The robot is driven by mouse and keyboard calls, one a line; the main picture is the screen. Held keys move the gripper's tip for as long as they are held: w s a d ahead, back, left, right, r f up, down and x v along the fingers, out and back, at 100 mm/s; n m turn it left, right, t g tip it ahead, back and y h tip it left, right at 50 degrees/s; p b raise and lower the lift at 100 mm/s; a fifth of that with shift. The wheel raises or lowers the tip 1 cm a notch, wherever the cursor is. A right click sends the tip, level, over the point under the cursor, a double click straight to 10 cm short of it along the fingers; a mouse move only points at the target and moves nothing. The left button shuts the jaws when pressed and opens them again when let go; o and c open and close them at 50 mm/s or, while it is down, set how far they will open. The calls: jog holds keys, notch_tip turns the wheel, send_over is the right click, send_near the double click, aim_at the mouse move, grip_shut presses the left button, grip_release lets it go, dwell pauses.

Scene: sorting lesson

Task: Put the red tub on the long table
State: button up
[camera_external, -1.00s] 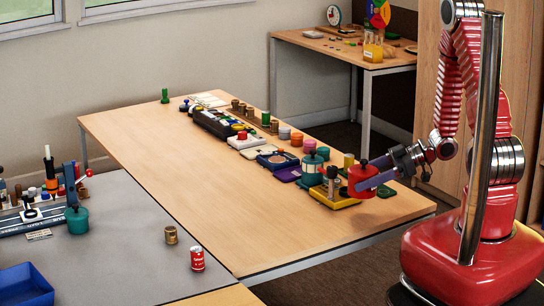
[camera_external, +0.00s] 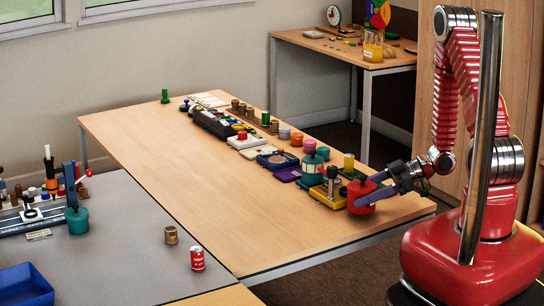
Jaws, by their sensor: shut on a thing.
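The red tub (camera_external: 361,197) is at the near right end of the long table (camera_external: 215,190). My gripper (camera_external: 371,192) reaches in from the right and is shut on the red tub, its grey-purple fingers along the tub's sides. The tub's bottom appears at or very close to the tabletop; I cannot tell for certain whether it touches. The tub looks upright.
A yellow tray (camera_external: 328,195) with small items sits just left of the red tub, and a teal tub (camera_external: 312,168) stands behind it. Several other objects line the table's far edge. The table's middle and front are clear.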

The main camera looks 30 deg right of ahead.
jog(key=shift+f, duration=0.85)
jog(key=o, duration=1.4)
jog(key=shift+f, duration=0.1)
jog(key=shift+v, duration=6.05)
